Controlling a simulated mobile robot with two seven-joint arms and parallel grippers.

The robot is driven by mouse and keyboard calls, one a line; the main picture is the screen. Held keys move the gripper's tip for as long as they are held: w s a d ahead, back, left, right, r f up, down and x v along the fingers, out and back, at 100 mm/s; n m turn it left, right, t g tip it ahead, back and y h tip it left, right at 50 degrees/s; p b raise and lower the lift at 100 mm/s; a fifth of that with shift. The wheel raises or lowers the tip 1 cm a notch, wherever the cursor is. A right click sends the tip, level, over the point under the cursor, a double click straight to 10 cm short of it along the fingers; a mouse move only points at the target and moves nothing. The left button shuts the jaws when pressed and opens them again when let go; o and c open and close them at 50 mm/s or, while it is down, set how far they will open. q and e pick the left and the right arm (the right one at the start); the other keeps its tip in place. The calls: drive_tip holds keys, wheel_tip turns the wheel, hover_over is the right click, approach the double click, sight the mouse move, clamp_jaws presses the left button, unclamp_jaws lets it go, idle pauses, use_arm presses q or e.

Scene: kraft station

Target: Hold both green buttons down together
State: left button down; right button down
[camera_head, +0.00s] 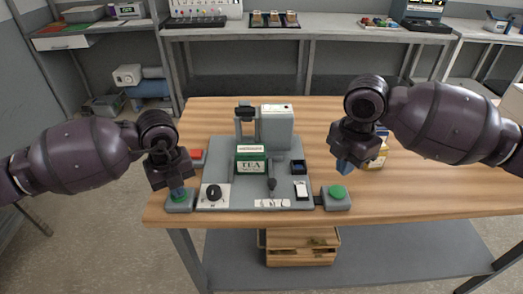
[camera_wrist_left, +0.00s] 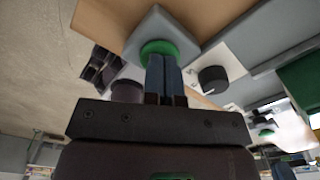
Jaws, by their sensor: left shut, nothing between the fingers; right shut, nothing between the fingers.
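The left green button (camera_head: 179,196) sits on a grey box at the front left corner of the station, mostly covered by my left gripper. My left gripper (camera_head: 177,190) is shut and empty, its fingertips pointing down at this button. In the left wrist view, the left green button (camera_wrist_left: 158,49) shows at the fingertips (camera_wrist_left: 165,60); I cannot tell whether it is pressed in. The right green button (camera_head: 337,192) sits uncovered on its grey box at the front right. My right gripper (camera_head: 345,168) is shut and empty, above and behind the right button, apart from it.
Between the buttons stands a grey station plate (camera_head: 235,201) with a green tea box (camera_head: 251,160), a black knob (camera_head: 214,192) and a grey upright machine (camera_head: 277,128). A red button box (camera_head: 197,156) is at its left. A yellowish item (camera_head: 378,158) stands behind my right gripper.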

use_arm(q)
drive_tip(key=shift+f, duration=0.1)
drive_tip(key=shift+r, duration=3.6)
drive_tip(key=shift+f, duration=0.1)
